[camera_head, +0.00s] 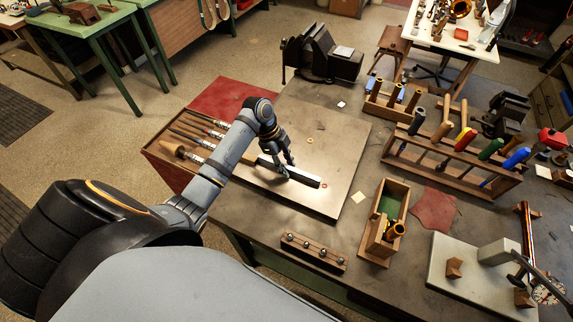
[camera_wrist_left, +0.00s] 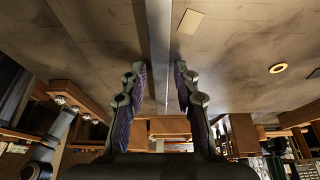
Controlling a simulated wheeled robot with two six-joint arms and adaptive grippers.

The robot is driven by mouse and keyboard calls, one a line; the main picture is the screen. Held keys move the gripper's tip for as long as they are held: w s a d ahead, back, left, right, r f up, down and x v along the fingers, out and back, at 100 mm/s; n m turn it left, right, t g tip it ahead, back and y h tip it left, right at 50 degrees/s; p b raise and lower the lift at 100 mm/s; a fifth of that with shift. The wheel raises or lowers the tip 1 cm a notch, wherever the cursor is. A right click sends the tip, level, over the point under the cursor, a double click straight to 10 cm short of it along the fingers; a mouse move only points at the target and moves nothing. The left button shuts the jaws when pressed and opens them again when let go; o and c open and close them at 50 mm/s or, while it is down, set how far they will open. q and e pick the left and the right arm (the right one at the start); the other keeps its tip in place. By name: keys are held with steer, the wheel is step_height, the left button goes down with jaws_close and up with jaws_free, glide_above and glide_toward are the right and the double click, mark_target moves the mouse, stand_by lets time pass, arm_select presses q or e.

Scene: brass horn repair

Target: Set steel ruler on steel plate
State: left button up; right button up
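The steel plate (camera_head: 345,160) is a large flat sheet on the workbench. The steel ruler (camera_head: 307,180) is a long narrow bar, bright along its top, that shows over the plate; I cannot tell for certain whether it touches it. In the left wrist view the ruler (camera_wrist_left: 160,45) runs as a pale strip between the fingers. My left gripper (camera_head: 286,168) is over the ruler, and part of the ruler is hidden behind its fingers. In the left wrist view the fingers of this gripper (camera_wrist_left: 160,75) stand apart, with gaps on both sides of the strip. My right gripper is not in view.
Wood-handled tools (camera_head: 190,140) lie in a tray left of the plate. A wooden block with steel balls (camera_head: 313,251) and a wooden box (camera_head: 385,222) stand in front. A vise (camera_head: 320,55) is behind, and a screwdriver rack (camera_head: 450,165) is at right. The plate's right part is mostly clear.

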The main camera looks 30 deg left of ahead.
arm_select(q)
steer(key=shift+w+d, duration=0.1)
steer(key=shift+d, duration=0.1)
steer(key=shift+r, duration=0.2)
steer(key=shift+a+r, duration=0.3)
steer(key=b+v, duration=0.3)
steer(key=v, duration=0.8)
steer(key=shift+r, duration=0.2)
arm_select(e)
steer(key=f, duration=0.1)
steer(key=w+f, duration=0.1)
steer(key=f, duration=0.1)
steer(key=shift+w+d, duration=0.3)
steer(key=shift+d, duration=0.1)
arm_select(q)
steer(key=shift+d, duration=0.1)
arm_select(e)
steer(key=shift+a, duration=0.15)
